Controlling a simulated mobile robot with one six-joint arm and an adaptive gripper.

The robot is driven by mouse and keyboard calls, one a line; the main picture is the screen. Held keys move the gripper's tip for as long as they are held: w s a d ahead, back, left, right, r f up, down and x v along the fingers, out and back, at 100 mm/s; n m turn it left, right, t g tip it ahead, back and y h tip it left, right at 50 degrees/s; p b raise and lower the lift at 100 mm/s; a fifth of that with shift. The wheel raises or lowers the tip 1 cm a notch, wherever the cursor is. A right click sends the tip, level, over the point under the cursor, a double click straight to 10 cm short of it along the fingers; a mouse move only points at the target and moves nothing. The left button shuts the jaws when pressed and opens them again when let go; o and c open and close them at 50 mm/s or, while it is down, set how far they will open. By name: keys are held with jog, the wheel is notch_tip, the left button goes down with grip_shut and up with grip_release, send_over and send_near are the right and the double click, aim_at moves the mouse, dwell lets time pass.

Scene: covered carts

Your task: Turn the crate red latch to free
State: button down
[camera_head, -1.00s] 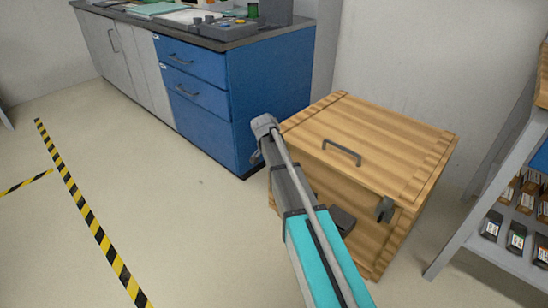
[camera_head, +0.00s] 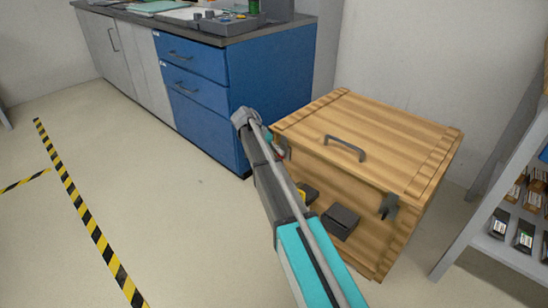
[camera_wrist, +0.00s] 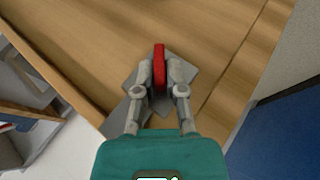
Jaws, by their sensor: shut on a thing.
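The wooden crate (camera_head: 375,135) stands on the floor with its lid down. In the wrist view, the red latch (camera_wrist: 159,66) is a narrow upright bar in front of a grey plate (camera_wrist: 185,82) on the crate's wood. My gripper (camera_wrist: 159,76) has its two grey fingers closed on the latch, one on each side. In the head view my arm hides most of this place. Only a grey piece (camera_head: 284,147) shows at the crate's left front corner, and I cannot tell the latch there.
A grey clasp (camera_head: 388,206) sits at the crate's right front edge, with a dark block (camera_head: 341,221) on the front. A handle (camera_head: 345,148) is on the lid. A blue cabinet (camera_head: 265,90) stands behind left, a shelf rack (camera_head: 505,215) at right. Floor at left is clear.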

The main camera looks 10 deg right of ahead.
jog(key=shift+w+d+f+g+h+b, duration=0.1)
jog(key=shift+g+h+b, duration=0.3)
jog(key=c, duration=0.7)
grip_release()
